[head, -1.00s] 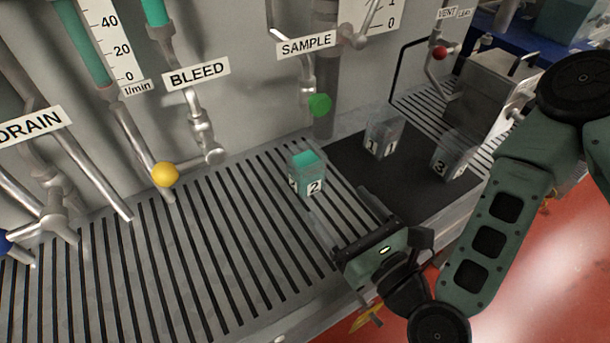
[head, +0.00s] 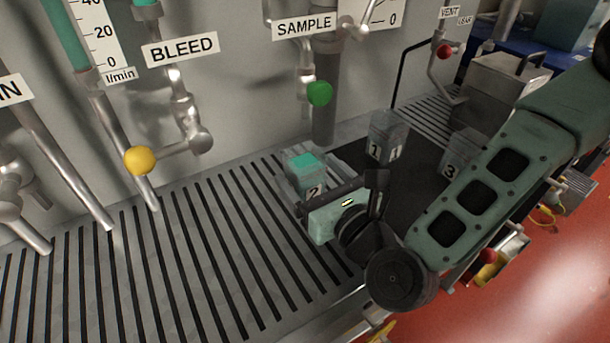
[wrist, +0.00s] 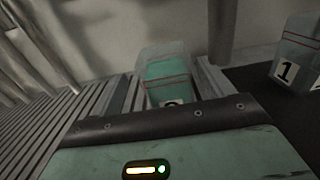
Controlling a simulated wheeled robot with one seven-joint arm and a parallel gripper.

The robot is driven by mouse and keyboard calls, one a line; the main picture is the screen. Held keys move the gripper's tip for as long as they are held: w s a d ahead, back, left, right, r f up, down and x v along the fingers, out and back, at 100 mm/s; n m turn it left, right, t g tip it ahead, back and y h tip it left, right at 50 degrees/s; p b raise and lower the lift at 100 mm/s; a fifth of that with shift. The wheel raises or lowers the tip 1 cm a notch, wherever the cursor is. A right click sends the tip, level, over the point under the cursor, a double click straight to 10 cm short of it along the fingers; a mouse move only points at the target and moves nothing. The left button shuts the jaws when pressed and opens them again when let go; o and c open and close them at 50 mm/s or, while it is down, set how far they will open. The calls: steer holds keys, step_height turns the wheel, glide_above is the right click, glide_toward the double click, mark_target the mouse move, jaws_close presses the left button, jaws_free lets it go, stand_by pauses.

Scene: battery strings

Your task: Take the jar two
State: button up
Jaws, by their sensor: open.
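Jar two (head: 303,166) is a clear square jar with teal content and a "2" label. It stands on the slatted grey bench, left of the black mat. My gripper (head: 306,202) is right in front of it in the head view and hides its lower part. In the wrist view jar two (wrist: 168,78) stands just beyond the gripper body, a little left of the middle, its label partly hidden. The gripper is open. Its fingers are hard to make out, and I cannot tell whether they are around the jar.
Clear jars one (head: 386,136) and three (head: 458,154) stand on the black mat (head: 408,190); jar one also shows in the wrist view (wrist: 296,62). The green SAMPLE knob (head: 319,93) and yellow BLEED knob (head: 140,161) jut from the wall. The left slats are clear.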

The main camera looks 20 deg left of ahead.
mark_target(297, 155)
steer(key=shift+w+p+x, duration=0.25)
steer(key=shift+p+x, duration=0.2)
steer(key=shift+x, duration=2.2)
steer(key=shift+d+f, duration=0.1)
steer(key=shift+d, duration=0.15)
steer(key=c, duration=1.3)
steer(key=shift+c, duration=0.2)
